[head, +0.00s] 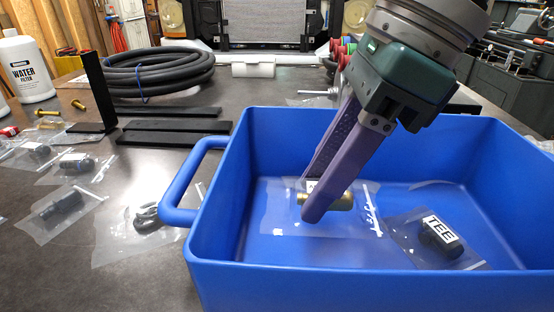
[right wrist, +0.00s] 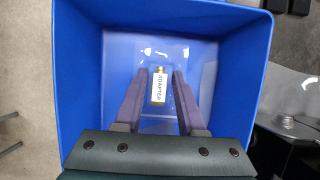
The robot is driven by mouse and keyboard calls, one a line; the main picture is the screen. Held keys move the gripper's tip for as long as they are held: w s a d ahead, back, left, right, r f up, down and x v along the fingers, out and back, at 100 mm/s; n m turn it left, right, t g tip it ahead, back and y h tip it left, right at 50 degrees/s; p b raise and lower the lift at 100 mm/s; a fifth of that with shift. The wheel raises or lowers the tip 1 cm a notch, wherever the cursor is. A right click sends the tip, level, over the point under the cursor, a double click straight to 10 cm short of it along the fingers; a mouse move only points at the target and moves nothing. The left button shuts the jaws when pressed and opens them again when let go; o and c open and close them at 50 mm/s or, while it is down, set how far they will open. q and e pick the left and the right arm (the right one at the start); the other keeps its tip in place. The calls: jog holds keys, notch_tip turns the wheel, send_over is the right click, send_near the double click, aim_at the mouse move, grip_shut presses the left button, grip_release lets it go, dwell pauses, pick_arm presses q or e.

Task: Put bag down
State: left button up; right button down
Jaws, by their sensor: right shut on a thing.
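A clear plastic bag (head: 285,219) with a brass fitting (head: 341,202) shows inside the blue bin (head: 310,289). In the right wrist view the fitting's white label reads ADAPTER (right wrist: 159,90). My right gripper (head: 312,200) reaches down into the bin and is shut on this bag, with purple fingers on both sides of the fitting. The bag is spread low over the bin floor; whether it touches the floor, I cannot tell. A second bag labelled TEE (head: 441,238) lies to the right in the bin. My left gripper is not in view.
Several bagged parts (head: 55,208) lie on the dark table left of the bin. The bin's walls surround my right gripper.

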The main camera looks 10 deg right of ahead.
aim_at(315, 240)
jog(key=shift+f, duration=2.4)
jog(key=c, duration=0.5)
grip_release()
jog(key=shift+b, duration=0.3)
jog(key=shift+r+p, duration=0.35)
jog(key=v, duration=1.1)
jog(key=shift+d+r, duration=0.2)
jog(key=shift+r, duration=0.1)
